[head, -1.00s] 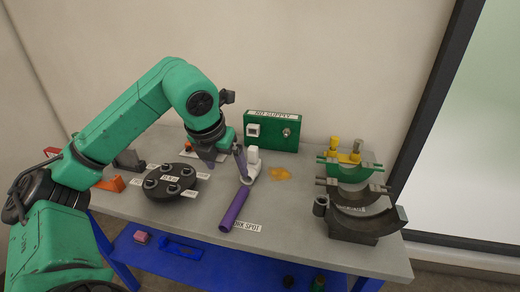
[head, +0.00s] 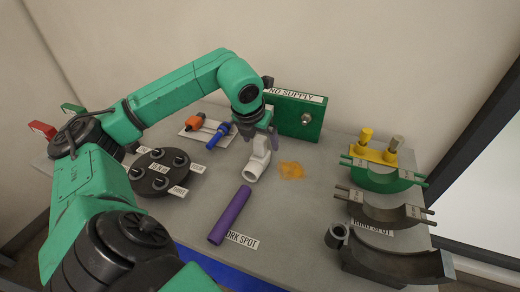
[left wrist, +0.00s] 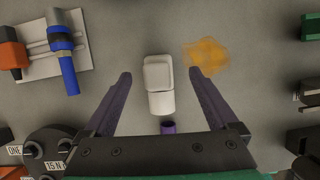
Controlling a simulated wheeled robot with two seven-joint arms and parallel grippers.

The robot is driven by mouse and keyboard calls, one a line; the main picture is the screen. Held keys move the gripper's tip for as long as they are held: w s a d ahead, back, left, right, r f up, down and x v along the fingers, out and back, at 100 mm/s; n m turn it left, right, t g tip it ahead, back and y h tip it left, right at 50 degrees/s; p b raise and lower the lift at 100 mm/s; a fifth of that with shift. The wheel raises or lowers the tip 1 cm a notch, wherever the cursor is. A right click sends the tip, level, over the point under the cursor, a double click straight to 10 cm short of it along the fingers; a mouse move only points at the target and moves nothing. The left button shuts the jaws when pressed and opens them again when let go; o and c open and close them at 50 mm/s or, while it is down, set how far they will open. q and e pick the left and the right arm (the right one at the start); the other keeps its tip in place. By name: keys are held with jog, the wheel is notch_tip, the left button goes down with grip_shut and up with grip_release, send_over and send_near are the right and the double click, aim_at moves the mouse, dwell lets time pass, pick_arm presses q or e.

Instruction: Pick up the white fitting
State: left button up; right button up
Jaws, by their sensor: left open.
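The white fitting (head: 257,162) is a bent elbow piece lying on the grey table in front of the green box. In the left wrist view, the white fitting (left wrist: 160,88) lies between the two purple fingers. My left gripper (head: 262,134) is open and points down at the fitting, its fingers overlapping the fitting's far end in the head view. In the left wrist view my left gripper (left wrist: 160,73) shows a gap on both sides of the fitting. The exact height of the fingertips above the table is unclear. My right gripper is not in view.
A purple pipe (head: 230,214) lies just in front of the fitting. A green box (head: 297,117) stands behind. Half-ring clamps (head: 385,210) stand at right. An orange stain (head: 291,171) is beside the fitting.

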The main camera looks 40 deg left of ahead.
aim_at(261, 148)
pick_arm(q)
jog(key=p+x, duration=0.1)
jog(key=x, duration=0.3)
jog(key=shift+a+f, duration=0.15)
jog(key=shift+f, duration=0.25)
jog(key=shift+r, duration=0.1)
grip_shut()
